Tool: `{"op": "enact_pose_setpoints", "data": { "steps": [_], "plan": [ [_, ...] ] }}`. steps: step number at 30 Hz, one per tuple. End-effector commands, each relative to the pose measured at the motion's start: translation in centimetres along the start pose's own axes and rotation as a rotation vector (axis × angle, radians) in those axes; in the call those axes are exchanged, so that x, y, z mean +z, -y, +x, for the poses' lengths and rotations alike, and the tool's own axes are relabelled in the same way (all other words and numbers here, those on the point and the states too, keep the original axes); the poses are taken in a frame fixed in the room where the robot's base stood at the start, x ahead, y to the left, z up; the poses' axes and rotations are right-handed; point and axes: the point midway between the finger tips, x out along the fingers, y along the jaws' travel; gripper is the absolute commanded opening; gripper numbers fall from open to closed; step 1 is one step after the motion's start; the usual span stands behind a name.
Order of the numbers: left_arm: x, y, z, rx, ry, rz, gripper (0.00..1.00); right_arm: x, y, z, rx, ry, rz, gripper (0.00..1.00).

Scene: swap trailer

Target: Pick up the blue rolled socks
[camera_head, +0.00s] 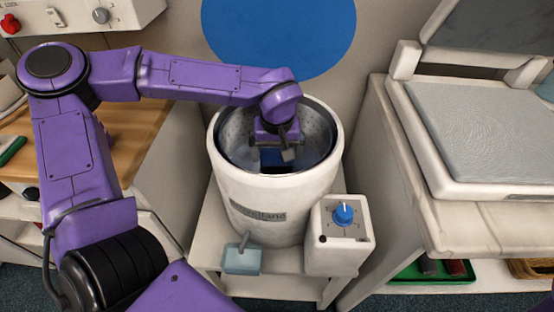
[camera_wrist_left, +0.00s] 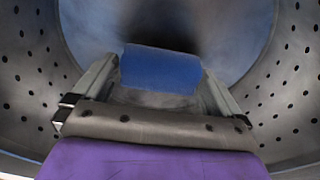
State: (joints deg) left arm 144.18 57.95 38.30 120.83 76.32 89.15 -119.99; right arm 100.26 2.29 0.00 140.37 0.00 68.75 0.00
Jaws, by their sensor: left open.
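The blue rolled socks (camera_wrist_left: 160,70) show in the left wrist view inside the perforated metal drum, between the two fingers of my left gripper. My left gripper (camera_wrist_left: 163,88) is open, with one finger on each side of the socks. I cannot tell whether the fingers touch them. In the head view my left gripper (camera_head: 274,152) reaches down into the white drum (camera_head: 265,205), and a bit of dark blue shows below it. My right gripper is not in view.
A press with a grey pad (camera_head: 488,130) stands on the right, and a wooden counter (camera_head: 130,135) on the left. A green tray (camera_head: 430,270) sits low at right.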

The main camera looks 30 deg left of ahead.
Motion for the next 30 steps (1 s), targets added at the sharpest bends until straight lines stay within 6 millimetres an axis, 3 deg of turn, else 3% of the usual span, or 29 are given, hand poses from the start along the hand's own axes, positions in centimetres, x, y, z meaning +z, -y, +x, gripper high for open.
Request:
{"op": "enact_pose_setpoints", "data": {
  "steps": [2,8,11,12,14,20,23,30],
  "plan": [
    [0.0,0.0,1.2,0.0,0.0,0.0,1.0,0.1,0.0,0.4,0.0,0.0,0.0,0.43],
    [0.0,0.0,1.1,0.001,-0.002,-0.001,1.0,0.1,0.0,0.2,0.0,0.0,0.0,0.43],
    [0.0,0.0,1.1,0.001,-0.002,-0.001,0.67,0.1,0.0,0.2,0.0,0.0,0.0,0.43],
    [0.0,0.0,1.1,0.0,-0.002,-0.001,0.62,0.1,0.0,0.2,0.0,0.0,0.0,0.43],
    [0.0,0.0,1.1,0.001,-0.002,-0.001,0.57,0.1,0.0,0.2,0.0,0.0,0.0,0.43],
    [-0.1,0.0,0.9,0.001,-0.002,-0.001,0.57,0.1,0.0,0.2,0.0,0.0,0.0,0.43],
    [-0.3,0.0,-0.5,0.001,-0.004,-0.003,0.57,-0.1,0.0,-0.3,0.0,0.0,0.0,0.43],
    [-1.2,0.0,-6.3,0.002,-0.006,-0.002,0.57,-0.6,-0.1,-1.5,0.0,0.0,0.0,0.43]
  ]
}}
